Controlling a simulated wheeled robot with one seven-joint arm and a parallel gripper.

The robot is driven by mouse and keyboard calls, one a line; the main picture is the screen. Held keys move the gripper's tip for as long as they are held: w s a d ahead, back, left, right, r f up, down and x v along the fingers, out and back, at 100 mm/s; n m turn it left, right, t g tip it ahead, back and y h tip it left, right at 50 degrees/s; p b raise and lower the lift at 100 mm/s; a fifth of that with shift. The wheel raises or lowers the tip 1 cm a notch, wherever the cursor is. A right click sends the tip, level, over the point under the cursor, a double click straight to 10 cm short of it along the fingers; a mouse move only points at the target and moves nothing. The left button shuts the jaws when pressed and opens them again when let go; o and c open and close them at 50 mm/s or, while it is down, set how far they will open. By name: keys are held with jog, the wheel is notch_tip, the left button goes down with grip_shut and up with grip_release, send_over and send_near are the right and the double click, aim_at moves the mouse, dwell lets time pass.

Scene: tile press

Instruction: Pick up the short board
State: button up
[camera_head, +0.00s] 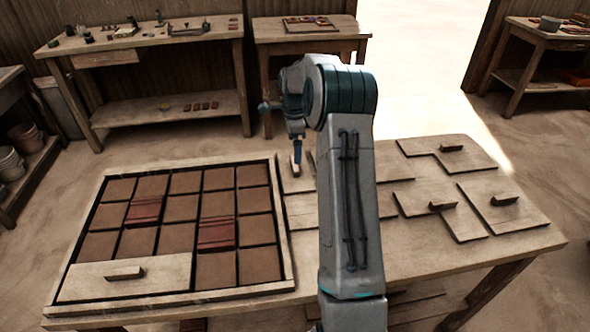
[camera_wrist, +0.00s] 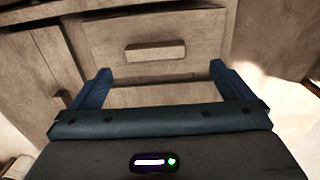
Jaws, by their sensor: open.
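A small pale wooden board (camera_wrist: 190,36) with a block handle (camera_wrist: 155,51) lies ahead of my gripper (camera_wrist: 160,70) in the wrist view. It seems to be the short board. In the head view, my gripper (camera_head: 297,156) is over the table, just right of the tile tray, above a pale board (camera_head: 291,184) partly hidden by my arm. My blue fingers are open and apart, with the handle showing beyond and between them. Nothing is held. Whether the fingertips are level with the handle cannot be told.
The framed tray (camera_head: 287,240) holds brown and dark red tiles. A long handled board (camera_head: 170,277) lies across its near row. Several angular boards with handles, including one at the far right (camera_head: 520,215), lie on the table's right side. A workbench (camera_head: 150,40) stands behind.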

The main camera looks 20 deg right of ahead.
aim_at(295, 167)
jog(key=shift+s+a+f+p, duration=0.1)
jog(key=shift+s+f+p, duration=0.15)
jog(key=shift+f, duration=1.45)
jog(key=shift+s+f+p, duration=0.1)
jog(key=shift+f+p, duration=0.1)
jog(key=shift+f, duration=1.45)
jog(key=c, duration=1.1)
